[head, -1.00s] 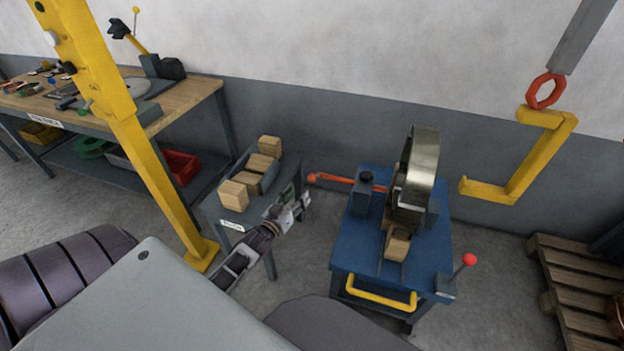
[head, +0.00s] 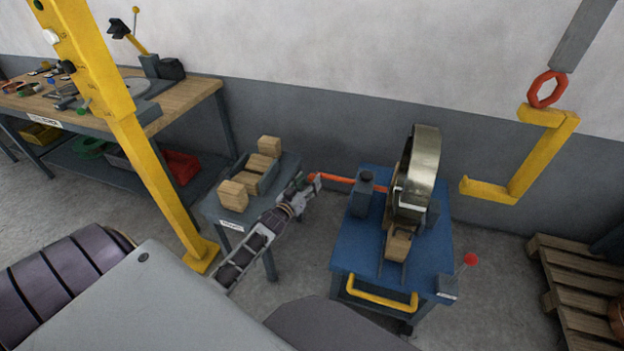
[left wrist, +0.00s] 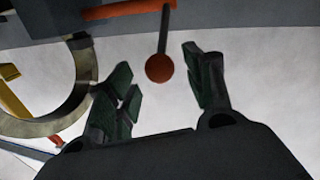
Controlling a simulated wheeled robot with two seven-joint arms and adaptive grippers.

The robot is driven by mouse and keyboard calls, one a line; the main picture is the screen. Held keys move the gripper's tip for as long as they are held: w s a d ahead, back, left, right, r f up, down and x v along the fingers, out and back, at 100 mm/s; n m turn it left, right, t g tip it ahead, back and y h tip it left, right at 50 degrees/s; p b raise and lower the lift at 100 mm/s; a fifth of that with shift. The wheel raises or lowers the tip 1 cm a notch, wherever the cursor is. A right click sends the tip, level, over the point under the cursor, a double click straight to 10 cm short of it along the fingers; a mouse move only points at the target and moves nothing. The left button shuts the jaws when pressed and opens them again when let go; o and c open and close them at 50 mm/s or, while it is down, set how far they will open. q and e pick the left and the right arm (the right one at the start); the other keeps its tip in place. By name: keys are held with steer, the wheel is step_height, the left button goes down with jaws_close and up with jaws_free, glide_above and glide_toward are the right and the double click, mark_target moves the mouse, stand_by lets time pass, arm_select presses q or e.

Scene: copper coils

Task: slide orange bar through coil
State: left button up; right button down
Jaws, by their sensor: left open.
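The orange bar (head: 345,180) lies level, left of the coil (head: 422,170), passing behind a dark post on the blue cart. The coil is a broad metal ring standing upright on the cart. My left gripper (head: 312,183) is open at the bar's left end and hides that end in the head view. In the left wrist view, an orange ball (left wrist: 160,68) on a thin dark stem shows between the open fingers (left wrist: 165,85), with an orange bar (left wrist: 130,11) above it. The coil (left wrist: 75,115) shows at the left there. My right gripper is not in view.
The blue cart (head: 350,250) has a yellow handle and a red-knobbed lever. A small table (head: 215,208) with wooden blocks stands close beside my left arm. A yellow hook (head: 515,185) hangs at the right. A yellow post (head: 160,185) stands at the left.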

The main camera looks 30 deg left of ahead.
arm_select(q)
steer(key=shift+w, duration=1.6)
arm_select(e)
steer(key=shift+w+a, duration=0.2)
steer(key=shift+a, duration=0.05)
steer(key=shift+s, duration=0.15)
